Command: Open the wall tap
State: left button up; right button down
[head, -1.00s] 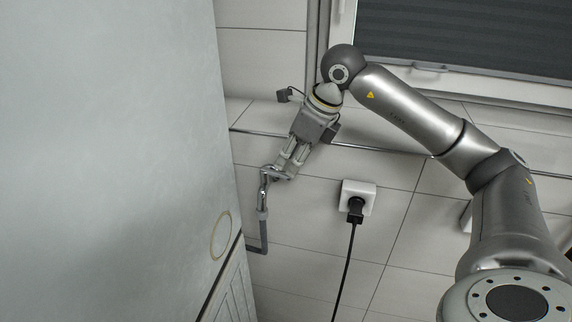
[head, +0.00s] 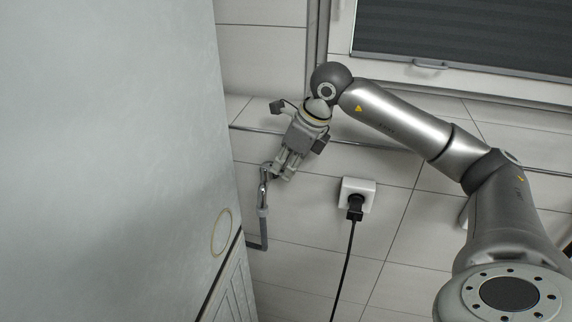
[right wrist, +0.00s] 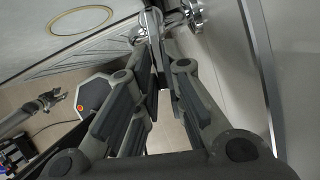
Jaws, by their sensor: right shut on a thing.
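The chrome wall tap (head: 264,186) is on the tiled wall, just right of the large pale appliance side, with a grey hose below it. My right gripper (head: 279,171) is at the tap's upper end, shut on its handle, which the fingers mostly hide in the head view. In the right wrist view, the chrome tap (right wrist: 170,17) is at the top, and the narrowed fingers of my right gripper (right wrist: 160,60) reach up to its handle. My left gripper (right wrist: 52,99) shows small at the left of the wrist view; its jaws are too small to judge.
The pale appliance side (head: 110,160) fills the left of the head view, close to the tap. A white socket (head: 357,189) with a black plug and cable is to the right of the tap. A window with a dark blind (head: 460,35) is at upper right.

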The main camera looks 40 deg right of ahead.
aim_at(265, 173)
jog(key=shift+m, duration=0.3)
jog(key=shift+s+a+m+b, duration=0.1)
jog(key=shift+a+m+b, duration=0.15)
jog(key=shift+m+b, duration=0.15)
jog(key=a+m+h, duration=0.1)
jog(key=m, duration=0.2)
jog(key=a+m+h+b, duration=0.1)
jog(key=a+m+h, duration=0.1)
jog(key=m, duration=0.2)
jog(key=a+m+h, duration=0.1)
jog(key=a+m, duration=0.1)
jog(key=m, duration=0.1)
jog(key=shift+r+b, duration=0.2)
jog(key=shift+b, duration=0.1)
pick_arm(q)
jog(key=shift+w+r+p, duration=0.4)
jog(key=shift+r+p, duration=0.15)
jog(key=shift+p, duration=1.15)
pick_arm(e)
jog(key=shift+w+a+f+m+g+h, duration=0.15)
jog(key=shift+w+a+m+h, duration=0.25)
jog(key=shift+m, duration=0.8)
jog(key=shift+w+a+r+m+g+h, duration=0.1)
jog(key=shift+w+a+m+g+h, duration=0.3)
jog(key=shift+m, duration=0.8)
jog(key=shift+d+f, duration=0.1)
